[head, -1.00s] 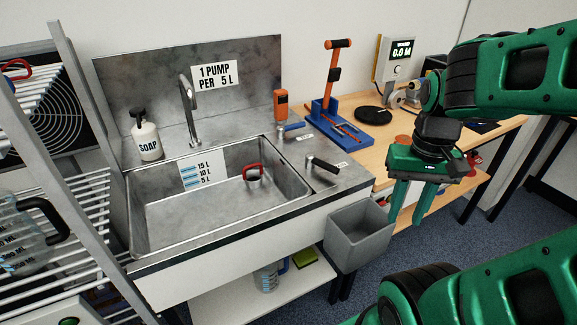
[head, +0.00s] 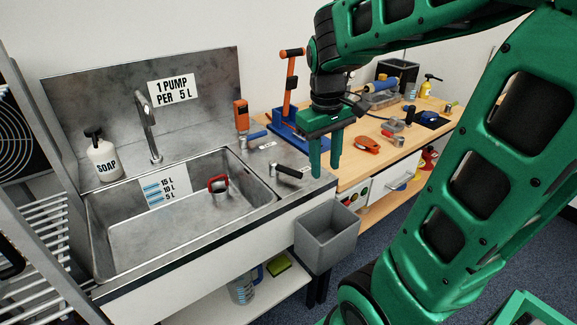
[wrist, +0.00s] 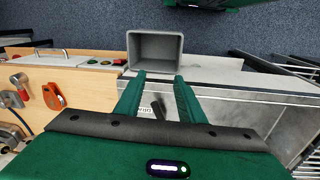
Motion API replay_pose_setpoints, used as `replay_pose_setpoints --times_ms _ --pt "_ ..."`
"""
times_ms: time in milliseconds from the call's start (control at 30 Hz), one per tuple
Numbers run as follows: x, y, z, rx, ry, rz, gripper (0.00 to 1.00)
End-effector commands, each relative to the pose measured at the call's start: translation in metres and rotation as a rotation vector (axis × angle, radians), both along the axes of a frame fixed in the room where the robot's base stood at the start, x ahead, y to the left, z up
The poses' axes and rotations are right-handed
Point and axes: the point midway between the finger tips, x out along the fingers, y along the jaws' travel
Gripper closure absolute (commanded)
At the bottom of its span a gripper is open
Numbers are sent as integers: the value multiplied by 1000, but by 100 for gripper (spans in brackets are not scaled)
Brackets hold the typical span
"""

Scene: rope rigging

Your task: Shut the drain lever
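The drain lever (head: 288,171), a black handle on a small metal post, sits on the steel counter at the sink's right side. Its handle points right, toward the counter's right edge. In the wrist view the lever (wrist: 156,107) shows between my fingers, beside a partly hidden label reading "DRA". My gripper (head: 325,170) has two green fingers, parted and empty, pointing down to the right of the lever. The wrist view also shows the gripper's fingers (wrist: 159,78) apart. How high they are above the lever is hard to tell.
A blue-handled lever (head: 257,135) and an orange device (head: 241,115) stand farther back on the counter. The sink (head: 130,235) holds a red-handled cup (head: 218,186). A grey bin (head: 327,238) hangs at the front right. A wooden bench (head: 375,165) with tools adjoins the counter.

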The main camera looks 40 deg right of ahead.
Motion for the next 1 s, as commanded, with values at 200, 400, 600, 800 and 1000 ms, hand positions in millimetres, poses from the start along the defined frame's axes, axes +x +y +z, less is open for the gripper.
replay_pose_setpoints --times_ms 200,400,600,800,1000 --pt "97 10 8 -69 11 317 64" --pt "137 20 8 -100 14 459 64" --pt "143 19 -5 -105 17 478 64" --pt "144 13 -39 -103 20 476 64" --pt "147 8 -71 -104 17 476 64"
